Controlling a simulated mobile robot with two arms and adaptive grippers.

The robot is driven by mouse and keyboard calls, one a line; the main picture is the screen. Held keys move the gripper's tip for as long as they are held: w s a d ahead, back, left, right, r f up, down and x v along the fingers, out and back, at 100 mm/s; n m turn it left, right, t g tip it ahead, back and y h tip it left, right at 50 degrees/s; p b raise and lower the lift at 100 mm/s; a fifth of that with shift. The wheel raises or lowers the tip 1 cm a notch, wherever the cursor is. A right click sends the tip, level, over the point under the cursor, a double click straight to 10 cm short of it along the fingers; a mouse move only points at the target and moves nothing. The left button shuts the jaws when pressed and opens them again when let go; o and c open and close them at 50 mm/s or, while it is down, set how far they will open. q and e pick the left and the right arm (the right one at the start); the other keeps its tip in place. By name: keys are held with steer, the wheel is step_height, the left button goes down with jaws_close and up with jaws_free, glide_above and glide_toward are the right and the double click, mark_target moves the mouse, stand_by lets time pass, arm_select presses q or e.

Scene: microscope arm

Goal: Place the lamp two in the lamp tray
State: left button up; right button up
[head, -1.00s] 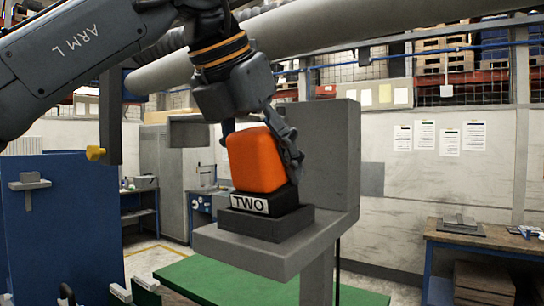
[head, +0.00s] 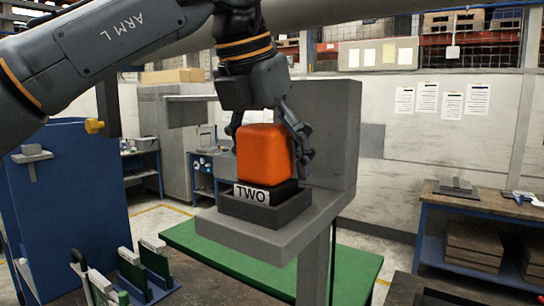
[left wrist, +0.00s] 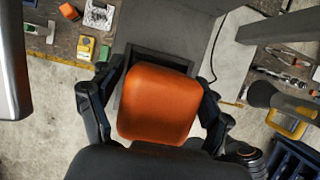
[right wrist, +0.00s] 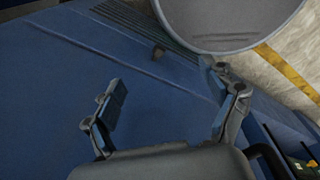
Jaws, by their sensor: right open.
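Lamp two (head: 264,152) is an orange rounded block on a black base with a white label reading "TWO". It stands upright with its base in or on the dark lamp tray (head: 282,213), on a grey shelf. It also shows in the left wrist view (left wrist: 158,102). My left gripper (head: 270,140) is over the lamp, one finger on each side; whether the fingers press on it or stand slightly apart is unclear. How deep the base sits in the tray is hard to see. My right gripper (right wrist: 165,105) is open and empty above a blue surface.
The grey shelf (head: 250,233) has an upright grey plate (head: 330,120) behind the lamp. A blue panel (head: 65,190) stands at the left. Green-and-white fixtures (head: 135,270) are at lower left. A green surface (head: 350,275) lies below the shelf. A workbench (head: 480,210) is at right.

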arm_select(q)
steer(key=shift+a+r, duration=0.1)
steer(key=v, duration=1.2)
